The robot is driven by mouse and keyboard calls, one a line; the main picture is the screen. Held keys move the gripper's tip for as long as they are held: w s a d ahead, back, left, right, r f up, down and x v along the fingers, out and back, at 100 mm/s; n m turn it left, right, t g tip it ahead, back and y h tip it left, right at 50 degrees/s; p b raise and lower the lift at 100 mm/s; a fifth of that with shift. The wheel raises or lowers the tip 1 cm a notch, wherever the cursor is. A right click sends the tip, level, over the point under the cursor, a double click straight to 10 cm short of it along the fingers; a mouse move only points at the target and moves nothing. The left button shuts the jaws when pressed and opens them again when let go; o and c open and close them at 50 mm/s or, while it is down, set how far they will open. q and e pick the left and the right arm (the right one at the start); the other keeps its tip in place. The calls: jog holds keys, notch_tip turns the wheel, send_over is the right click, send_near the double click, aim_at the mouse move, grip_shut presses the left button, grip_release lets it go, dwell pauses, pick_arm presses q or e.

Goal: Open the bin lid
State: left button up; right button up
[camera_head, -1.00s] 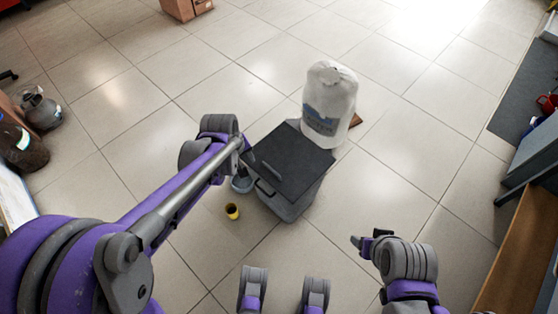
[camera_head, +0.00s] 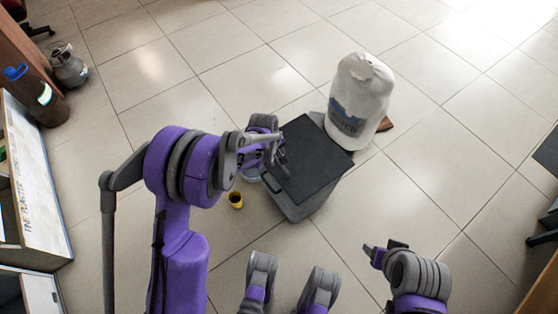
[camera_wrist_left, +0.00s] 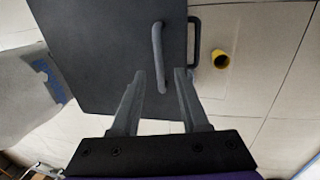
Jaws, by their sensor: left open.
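The grey bin (camera_head: 300,208) stands on the tiled floor, its flat dark lid (camera_head: 318,160) lying closed on top. In the left wrist view, the lid (camera_wrist_left: 100,60) has a raised grey bar handle (camera_wrist_left: 157,50). A dark side handle (camera_wrist_left: 193,42) sits at the bin's edge. My left gripper (camera_head: 282,150) is over the lid's left part. In the left wrist view, my left gripper (camera_wrist_left: 157,75) is open, with the lower end of the bar handle between its fingers; contact cannot be told. My right gripper (camera_head: 385,246) is low at the right, away from the bin; its jaws are unclear.
A full white bag (camera_head: 358,100) stands close behind the bin. A small yellow cup (camera_head: 236,200) is on the floor left of the bin. A gas cylinder (camera_head: 69,66) and a dark container with a blue cap (camera_head: 38,97) stand far left. Floor right of the bin is clear.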

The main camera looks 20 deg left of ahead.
pick_arm(q)
jog(key=shift+w+d+f, duration=0.1)
jog(key=shift+w+f, duration=0.05)
jog(key=shift+f, duration=0.55)
jog(key=shift+w+d+f, duration=0.1)
jog(key=shift+f, duration=0.55)
grip_shut()
dwell(0.4)
